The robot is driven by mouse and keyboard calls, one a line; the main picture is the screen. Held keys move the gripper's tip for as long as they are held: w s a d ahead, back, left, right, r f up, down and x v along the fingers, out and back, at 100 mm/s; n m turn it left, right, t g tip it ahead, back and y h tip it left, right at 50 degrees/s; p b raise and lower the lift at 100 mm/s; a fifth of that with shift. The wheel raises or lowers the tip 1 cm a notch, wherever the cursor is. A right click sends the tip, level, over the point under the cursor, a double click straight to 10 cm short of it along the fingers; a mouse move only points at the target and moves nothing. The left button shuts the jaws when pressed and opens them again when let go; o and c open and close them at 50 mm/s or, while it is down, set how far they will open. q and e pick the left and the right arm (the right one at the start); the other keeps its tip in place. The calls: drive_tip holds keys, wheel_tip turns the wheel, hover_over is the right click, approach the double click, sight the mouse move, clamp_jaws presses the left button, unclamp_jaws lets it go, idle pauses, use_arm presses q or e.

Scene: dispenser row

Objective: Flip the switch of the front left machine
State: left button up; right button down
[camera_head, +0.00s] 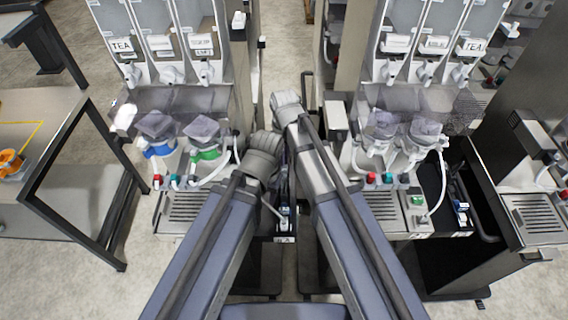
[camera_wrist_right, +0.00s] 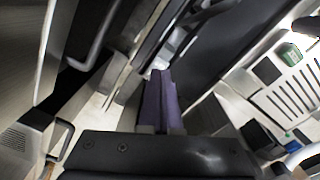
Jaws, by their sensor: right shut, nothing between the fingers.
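The front left machine (camera_head: 165,227) has a slotted drip tray and a row of small red and teal taps below its hoppers. Its front panel right of the tray is mostly hidden behind my left forearm, and I cannot make out a switch there. My right gripper (camera_wrist_right: 160,100) shows in the right wrist view as dark purple fingers, shut and empty, above a gap between metal bodies. In the head view, my right wrist is between the two machines. My left wrist is at the left machine's right side; its fingers are hidden.
The right machine (camera_head: 383,232) has a green switch (camera_head: 417,199) beside its tray. In the wrist view, a green part (camera_wrist_right: 290,54) is near a slotted panel; I cannot tell whose. A table (camera_head: 50,105) stands at the left. A narrow gap separates the machines.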

sight(284, 170)
use_arm(q)
wheel_tip(284, 170, up, 4)
drive_tip(key=p, duration=0.3)
drive_tip(key=shift+r, duration=0.1)
use_arm(e)
wheel_tip(284, 170, up, 4)
drive_tip(key=shift+r, duration=0.1)
use_arm(q)
drive_tip(key=f+b, duration=0.1)
drive_tip(key=f, duration=0.1)
drive_tip(key=f+b, duration=0.2)
drive_tip(key=shift+s+a+b, duration=0.1)
drive_tip(key=shift+s+b, duration=0.2)
drive_tip(key=shift+s, duration=0.1)
drive_tip(key=shift+f, duration=0.1)
drive_tip(key=shift+w, duration=0.6)
drive_tip(key=shift+s, duration=0.3)
drive_tip(key=shift+w, duration=0.1)
use_arm(e)
drive_tip(key=s+d+f+m, duration=0.1)
drive_tip(key=s+d+f, duration=0.1)
drive_tip(key=s, duration=0.5)
drive_tip(key=s+d+f+m+h, duration=0.1)
drive_tip(key=s+d, duration=0.3)
drive_tip(key=s, duration=0.4)
drive_tip(key=shift+f, duration=0.55)
